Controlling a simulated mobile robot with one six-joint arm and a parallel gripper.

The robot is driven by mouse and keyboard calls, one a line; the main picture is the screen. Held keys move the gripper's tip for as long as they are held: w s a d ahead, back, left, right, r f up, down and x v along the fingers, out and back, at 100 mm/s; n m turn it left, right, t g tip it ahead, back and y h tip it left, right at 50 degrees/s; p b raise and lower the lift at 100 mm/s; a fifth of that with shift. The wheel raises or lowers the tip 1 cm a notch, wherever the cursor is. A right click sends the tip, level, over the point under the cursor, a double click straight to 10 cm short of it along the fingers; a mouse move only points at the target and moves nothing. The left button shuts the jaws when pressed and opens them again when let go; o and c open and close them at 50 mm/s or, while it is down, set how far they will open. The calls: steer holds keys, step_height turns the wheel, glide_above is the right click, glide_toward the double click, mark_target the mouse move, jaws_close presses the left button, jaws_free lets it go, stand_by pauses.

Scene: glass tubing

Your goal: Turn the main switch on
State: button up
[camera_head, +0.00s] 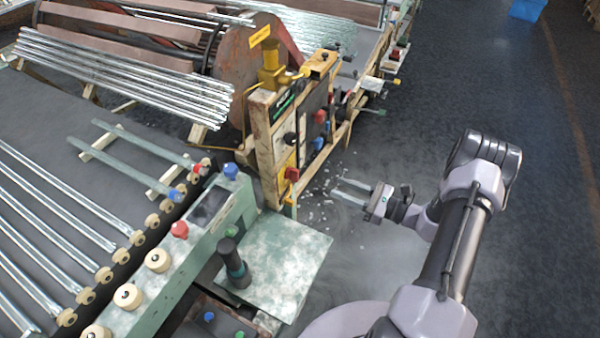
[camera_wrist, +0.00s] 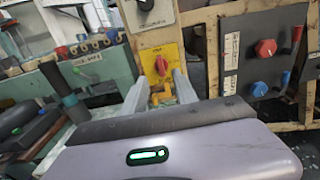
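The likely main switch is a red rotary knob (camera_wrist: 162,65) on a yellow plate, set in the wooden-framed control panel. In the head view the red knob (camera_head: 291,174) is on the panel's lower near end. Its handle looks roughly upright in the wrist view, but its setting is too small to read. My gripper (camera_head: 339,189) is open and empty, to the right of the panel and pointing at it, with a gap to the knob. In the wrist view its two fingers (camera_wrist: 160,82) frame the lower part of the yellow plate, with the knob just above and between the fingertips.
A grey panel with red and blue knobs (camera_wrist: 265,48) is right of the switch. A green console (camera_head: 205,215) with buttons and a pale green plate (camera_head: 283,262) stand left of my arm. Glass tubes (camera_head: 125,75) lie on the machine behind. The floor (camera_head: 425,100) beyond my arm is clear.

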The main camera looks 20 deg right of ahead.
mark_target(298, 172)
steer(key=b+x, duration=0.2)
steer(key=x, duration=1.1)
steer(key=shift+w+a+b, duration=0.25)
steer(key=shift+a+b, duration=0.1)
steer(key=shift+c, duration=0.2)
jaws_close()
